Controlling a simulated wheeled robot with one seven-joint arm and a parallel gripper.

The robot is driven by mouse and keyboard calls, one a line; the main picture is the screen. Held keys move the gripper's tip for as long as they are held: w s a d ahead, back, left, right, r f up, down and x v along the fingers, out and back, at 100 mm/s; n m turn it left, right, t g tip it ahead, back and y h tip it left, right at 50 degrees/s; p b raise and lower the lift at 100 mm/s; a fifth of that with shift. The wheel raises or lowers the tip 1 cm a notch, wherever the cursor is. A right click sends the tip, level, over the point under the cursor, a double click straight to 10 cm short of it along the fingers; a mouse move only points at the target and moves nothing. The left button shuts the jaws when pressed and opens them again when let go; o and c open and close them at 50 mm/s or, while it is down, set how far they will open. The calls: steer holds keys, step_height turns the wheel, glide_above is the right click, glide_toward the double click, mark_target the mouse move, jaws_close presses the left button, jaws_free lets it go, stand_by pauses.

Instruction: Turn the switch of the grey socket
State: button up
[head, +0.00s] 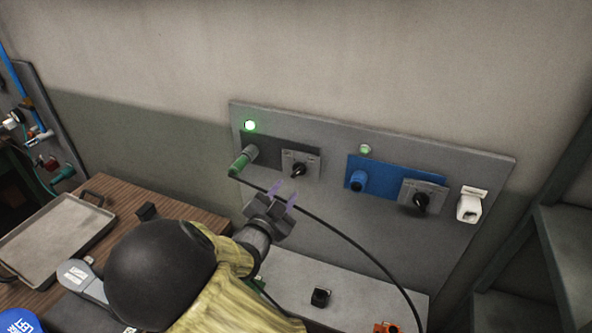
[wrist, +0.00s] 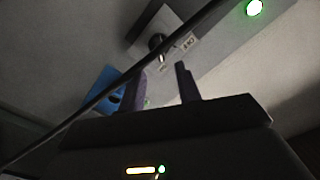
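The grey socket (head: 262,152) is the dark plate at the left of the wall panel, with a green plug (head: 243,160) in it. Its switch (head: 299,169) is a black knob on a light grey plate. The knob also shows in the wrist view (wrist: 157,44), beyond the fingertips, beside an on/off label. My gripper (head: 283,193) is below the switch in the head view. Its two purple fingers (wrist: 161,75) are apart with nothing held between them. A gap to the knob is visible. The lamp (head: 250,125) above the grey socket glows green.
A black cable (head: 335,232) runs from the green plug across the panel and passes in front of the wrist view. A blue socket (head: 359,181) with its own black switch (head: 421,200) sits to the right. A white holder (head: 470,207) is at the panel's right edge.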

mark_target(297, 173)
steer(key=p+x, duration=0.2)
steer(key=x, duration=0.6)
steer(key=shift+w+p, duration=0.15)
steer(key=shift+p, duration=0.25)
jaws_close()
